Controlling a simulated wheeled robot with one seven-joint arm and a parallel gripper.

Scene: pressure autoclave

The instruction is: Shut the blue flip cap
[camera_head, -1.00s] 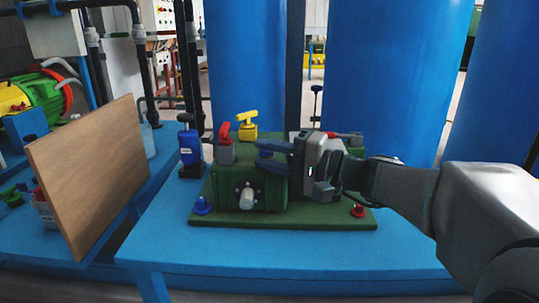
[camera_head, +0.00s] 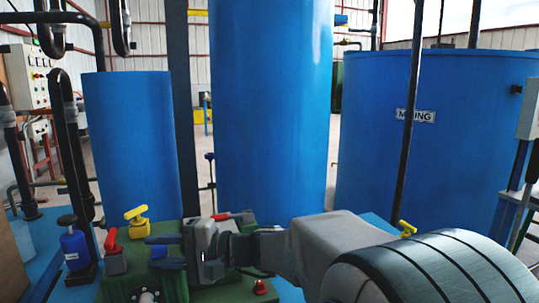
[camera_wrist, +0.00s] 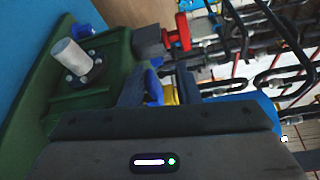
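A small blue piece, which looks like the blue flip cap (camera_wrist: 82,30), shows in the wrist view beyond the grey flanged stub (camera_wrist: 72,58), near the edge of the green unit. Its lid position is too small to tell. In the head view it is out of frame below. My gripper (camera_head: 150,252) is over the green unit, pointing left in the head view. Its two dark fingers are apart, with nothing held between them. In the wrist view my gripper (camera_wrist: 160,88) shows both fingers, away from the blue piece.
A red-handled valve (camera_head: 113,250) and a yellow-handled valve (camera_head: 137,217) stand close by my fingers on the green unit (camera_head: 120,286). A blue bottle (camera_head: 75,248) stands to the left. Large blue tanks (camera_head: 270,110) rise behind. A red knob (camera_head: 260,287) sits below my arm.

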